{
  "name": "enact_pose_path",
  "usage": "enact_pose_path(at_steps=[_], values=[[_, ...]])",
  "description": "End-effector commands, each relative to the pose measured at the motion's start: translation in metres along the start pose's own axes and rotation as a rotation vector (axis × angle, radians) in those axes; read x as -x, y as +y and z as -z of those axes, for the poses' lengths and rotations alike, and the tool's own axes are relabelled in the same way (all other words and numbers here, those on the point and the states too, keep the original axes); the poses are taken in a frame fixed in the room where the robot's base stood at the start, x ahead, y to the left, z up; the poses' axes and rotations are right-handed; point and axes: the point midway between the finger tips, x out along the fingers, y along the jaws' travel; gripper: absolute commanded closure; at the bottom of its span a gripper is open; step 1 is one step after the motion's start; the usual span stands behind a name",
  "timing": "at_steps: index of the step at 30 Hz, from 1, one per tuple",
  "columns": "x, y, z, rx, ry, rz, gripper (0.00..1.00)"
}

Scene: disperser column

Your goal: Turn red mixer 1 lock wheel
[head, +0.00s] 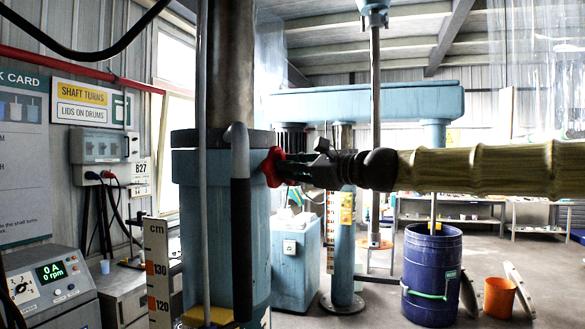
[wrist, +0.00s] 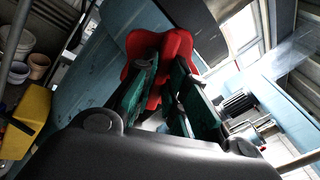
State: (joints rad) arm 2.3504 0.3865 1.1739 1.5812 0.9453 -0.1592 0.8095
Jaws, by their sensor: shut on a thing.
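The red lock wheel (head: 270,167) sits on the right side of the blue mixer column (head: 222,225) in the head view. In the wrist view the lobed red wheel (wrist: 160,52) is straight ahead, against the blue column face (wrist: 85,85). My gripper (head: 285,168) reaches in from the right, and its dark green fingers are shut on the wheel. In the wrist view my gripper (wrist: 165,82) has one finger on each side of a red lobe. The fingers hide part of the wheel, and its hub is not visible.
A second blue mixer (head: 343,250), a blue drum (head: 432,275) and an orange bucket (head: 499,297) stand farther back. A control box (head: 50,285) is at lower left.

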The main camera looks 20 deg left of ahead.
Motion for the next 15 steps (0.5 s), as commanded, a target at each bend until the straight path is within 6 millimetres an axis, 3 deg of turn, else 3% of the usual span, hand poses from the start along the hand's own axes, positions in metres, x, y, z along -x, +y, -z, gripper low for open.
enact_pose_path(at_steps=[5,6,9,15], values=[[0.0001,0.0000,0.0010,0.000,0.001,0.000,1.00],[0.0001,0.0000,0.0010,0.000,0.001,0.000,0.84],[0.0001,0.0001,0.0009,0.000,0.001,0.000,0.66],[0.0000,0.0001,0.0004,0.001,0.000,0.000,0.64]])
